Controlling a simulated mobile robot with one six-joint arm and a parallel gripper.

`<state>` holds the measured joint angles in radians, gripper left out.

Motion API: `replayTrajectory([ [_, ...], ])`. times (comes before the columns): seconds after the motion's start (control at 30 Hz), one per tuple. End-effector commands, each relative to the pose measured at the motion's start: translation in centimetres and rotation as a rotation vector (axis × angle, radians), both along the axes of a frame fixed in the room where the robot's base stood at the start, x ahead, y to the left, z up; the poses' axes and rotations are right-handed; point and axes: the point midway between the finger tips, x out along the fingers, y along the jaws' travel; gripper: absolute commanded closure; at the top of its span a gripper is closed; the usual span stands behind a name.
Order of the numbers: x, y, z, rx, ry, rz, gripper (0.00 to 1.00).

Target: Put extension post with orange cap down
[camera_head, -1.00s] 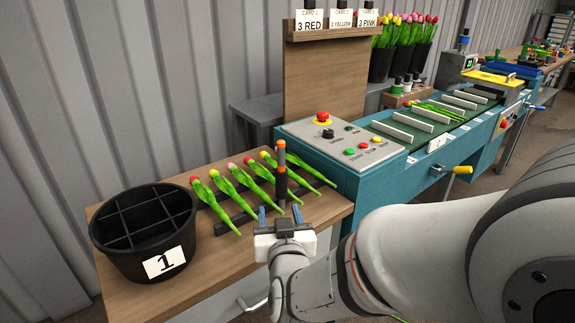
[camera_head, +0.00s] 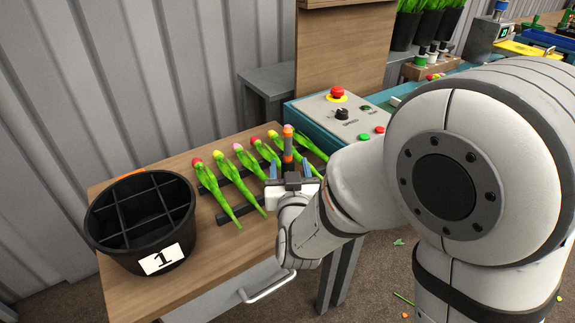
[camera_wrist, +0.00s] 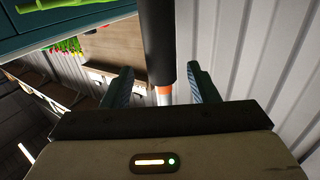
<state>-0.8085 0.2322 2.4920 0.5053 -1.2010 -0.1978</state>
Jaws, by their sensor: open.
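The extension post (camera_head: 288,152) is a dark upright rod with an orange cap and an orange band. It stands at the right part of the wooden table, by the row of tulips. My gripper (camera_head: 290,172) is around it, one blue finger on each side. In the wrist view the post (camera_wrist: 158,45) runs between the fingers of my open gripper (camera_wrist: 160,75), with a gap on both sides. The lower end of the post is hidden by my gripper, so I cannot tell what it rests on.
Several tulips (camera_head: 225,194) lie on dark rails just left of the post. A black divided bucket (camera_head: 164,258) labelled 1 stands at the table's left. The control panel (camera_head: 335,113) with a red button is behind right. Bare wood (camera_head: 222,262) lies in front of the tulips.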

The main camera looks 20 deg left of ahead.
Motion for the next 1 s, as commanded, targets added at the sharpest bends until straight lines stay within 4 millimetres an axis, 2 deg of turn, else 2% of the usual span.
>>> replayTrajectory([
  [0.23, 3.3, 1.4, 0.4, 0.0, 0.001, 0.0, 0.46],
  [0.57, 3.9, 1.6, 0.4, 0.0, 0.0, 0.001, 0.47],
  [1.0, 3.9, 1.7, 0.4, 0.0, 0.0, 0.002, 0.83],
])
